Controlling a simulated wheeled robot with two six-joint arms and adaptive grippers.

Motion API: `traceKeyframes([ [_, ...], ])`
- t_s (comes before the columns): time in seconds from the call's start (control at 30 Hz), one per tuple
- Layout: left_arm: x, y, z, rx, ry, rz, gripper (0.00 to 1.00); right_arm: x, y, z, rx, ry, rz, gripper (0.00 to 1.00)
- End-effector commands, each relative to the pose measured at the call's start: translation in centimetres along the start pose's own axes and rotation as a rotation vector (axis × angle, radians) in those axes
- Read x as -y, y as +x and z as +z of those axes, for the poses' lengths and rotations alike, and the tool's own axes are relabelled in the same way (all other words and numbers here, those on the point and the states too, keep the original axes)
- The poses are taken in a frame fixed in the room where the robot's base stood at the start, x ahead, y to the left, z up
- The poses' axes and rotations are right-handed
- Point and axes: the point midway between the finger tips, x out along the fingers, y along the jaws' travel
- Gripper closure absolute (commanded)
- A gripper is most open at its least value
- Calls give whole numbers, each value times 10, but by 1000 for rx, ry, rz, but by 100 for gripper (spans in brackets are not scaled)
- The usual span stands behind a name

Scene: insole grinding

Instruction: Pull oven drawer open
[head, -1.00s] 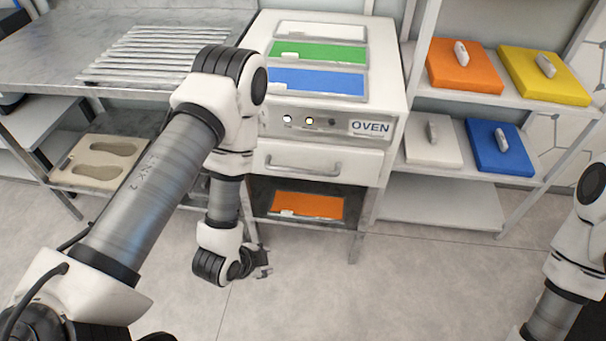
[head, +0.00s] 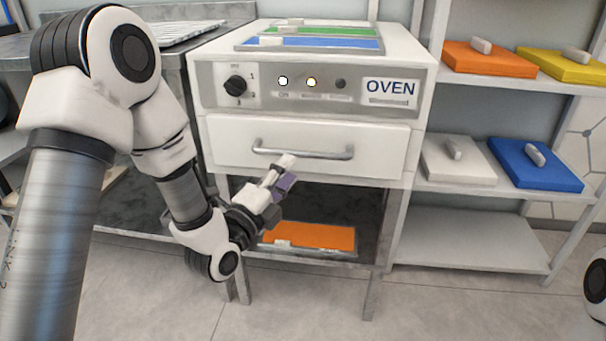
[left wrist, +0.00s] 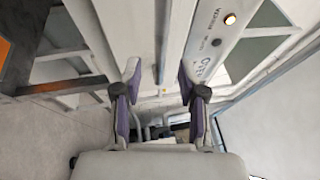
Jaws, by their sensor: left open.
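The oven drawer (head: 228,145) is a white front panel below the control strip and looks closed. Its horizontal metal handle (head: 325,155) runs across the upper part of the panel. My left gripper (head: 284,173) is open and empty, just below and in front of the left half of the handle. In the left wrist view, the fingers (left wrist: 160,72) are spread apart, with the handle bar (left wrist: 162,42) showing in the gap between them. I cannot tell whether they touch it. My right gripper is out of view.
The oven's control strip (head: 210,90) has a knob and lights. An orange tray (head: 320,237) lies in the open space under the drawer. A shelf (head: 470,240) with coloured blocks stands at right. Floor in front is clear.

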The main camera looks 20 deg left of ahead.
Motion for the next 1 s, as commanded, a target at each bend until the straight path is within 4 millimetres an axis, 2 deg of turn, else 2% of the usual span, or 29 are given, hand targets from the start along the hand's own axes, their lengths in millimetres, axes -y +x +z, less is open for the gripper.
traceKeyframes([
  [0.3,-1,58,0,-1,1,1,59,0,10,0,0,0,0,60],
  [0.43,0,68,0,0,0,2,59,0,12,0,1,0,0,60],
  [0.63,1,68,0,0,-1,4,59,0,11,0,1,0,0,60],
  [0.67,0,68,0,0,-1,4,66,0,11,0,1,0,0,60],
  [0.7,0,68,0,0,-1,4,80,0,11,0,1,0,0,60],
  [0.77,0,68,0,0,-1,4,100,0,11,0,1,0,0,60],
  [1.0,0,68,0,0,-1,4,100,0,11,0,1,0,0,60],
])
